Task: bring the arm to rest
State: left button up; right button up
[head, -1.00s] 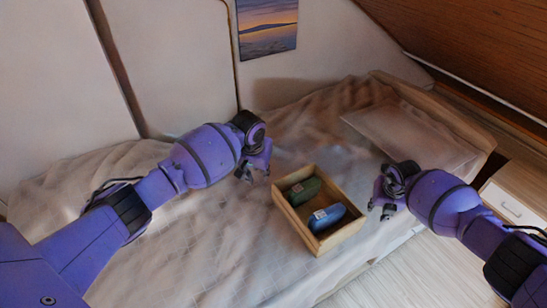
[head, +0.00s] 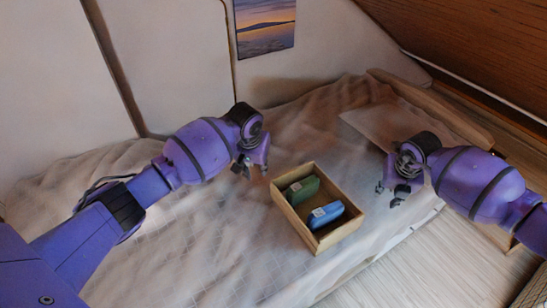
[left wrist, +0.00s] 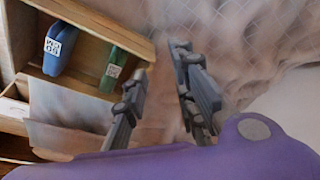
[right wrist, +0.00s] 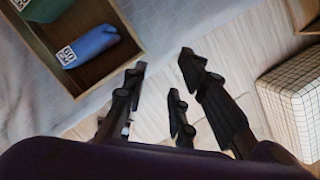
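My left gripper (head: 251,170) hangs above the bed, just left of an open wooden drawer box (head: 353,229). In the left wrist view its fingers (left wrist: 165,75) are apart with nothing between them. My right gripper (head: 390,194) is to the right of the box, near the bed's front edge. In the right wrist view its fingers (right wrist: 165,75) are spread and empty. In the box lie a green item (head: 301,190) and a blue item (head: 327,213), each with a white printed tag. Neither gripper touches them.
The box rests on the rumpled bed (head: 200,240). A wooden headboard (head: 440,105) stands at the far end, and a sloped wooden ceiling (head: 480,50) hangs at upper right. A checkered block (right wrist: 295,105) shows in the right wrist view. Pale floor (head: 400,280) is open at lower right.

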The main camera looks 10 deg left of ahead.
jog(key=shift+s+r, duration=0.1)
jog(key=shift+r, duration=0.3)
